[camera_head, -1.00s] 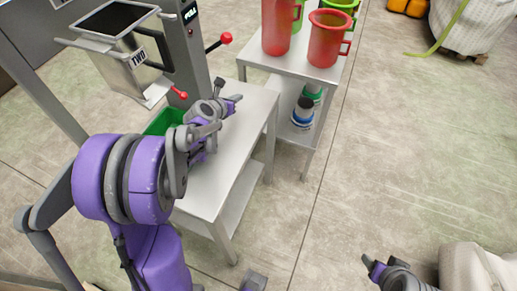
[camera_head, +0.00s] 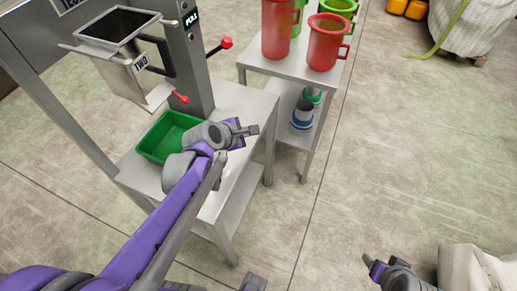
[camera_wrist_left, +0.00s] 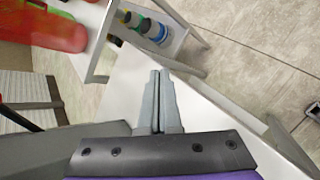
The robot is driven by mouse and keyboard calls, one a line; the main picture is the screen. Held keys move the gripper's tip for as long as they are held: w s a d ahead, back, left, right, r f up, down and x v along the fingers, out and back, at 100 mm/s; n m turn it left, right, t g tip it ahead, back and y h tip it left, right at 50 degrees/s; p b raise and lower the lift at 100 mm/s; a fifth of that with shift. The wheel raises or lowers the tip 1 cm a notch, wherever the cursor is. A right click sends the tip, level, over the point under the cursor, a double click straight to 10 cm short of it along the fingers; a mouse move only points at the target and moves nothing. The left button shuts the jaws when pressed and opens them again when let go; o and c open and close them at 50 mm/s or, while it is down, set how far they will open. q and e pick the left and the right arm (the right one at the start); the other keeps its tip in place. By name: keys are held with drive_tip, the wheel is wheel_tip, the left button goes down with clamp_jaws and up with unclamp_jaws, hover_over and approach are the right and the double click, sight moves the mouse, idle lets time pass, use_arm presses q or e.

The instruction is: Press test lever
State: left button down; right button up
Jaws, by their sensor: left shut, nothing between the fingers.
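A lever with a red ball knob (camera_head: 226,43) sticks out to the right of the grey machine column, beside a "PULL" label (camera_head: 191,20). A second red-tipped lever (camera_head: 180,97) sits lower, beside the metal hopper (camera_head: 118,55) marked "TWO". I cannot tell which is the test lever. My left gripper (camera_head: 248,130) is over the metal table's right edge, below and apart from both levers. In the left wrist view its fingers (camera_wrist_left: 158,75) are shut with nothing between them. My right gripper (camera_head: 374,265) is low at the right, over the floor; its finger gap is unclear.
A green tray (camera_head: 148,143) lies on the metal table (camera_head: 235,97) beside my left arm. A second table (camera_head: 286,66) at the back holds red and green jugs (camera_head: 326,42), with bottles (camera_head: 302,115) on its shelf. Open floor lies to the right.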

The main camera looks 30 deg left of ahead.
use_arm(q)
drive_tip(key=s+d+m+g, duration=0.1)
drive_tip(key=s+d+m, duration=0.4)
drive_tip(key=m, duration=0.3)
drive_tip(key=shift+d+f+g+p, duration=0.2)
drive_tip(key=shift+g+p, duration=0.1)
drive_tip(key=shift+g, duration=0.1)
drive_tip(key=shift+a, duration=0.15)
drive_tip(key=w+a+r+m+t+y+b, duration=0.1)
drive_tip(key=w+a+r+t+y, duration=0.3)
drive_tip(key=a+r, duration=0.4)
drive_tip(key=w+a+r+t+y+b, duration=0.2)
drive_tip(key=w+a+r+t+y, duration=0.3)
drive_tip(key=a, duration=0.9)
wheel_tip(320, 180, up, 3)
drive_tip(key=shift+a+r+m+t+y, duration=0.15)
drive_tip(key=shift+m+t+y, duration=0.25)
drive_tip(key=shift+t+y, duration=0.6)
drive_tip(key=shift+w, duration=0.15)
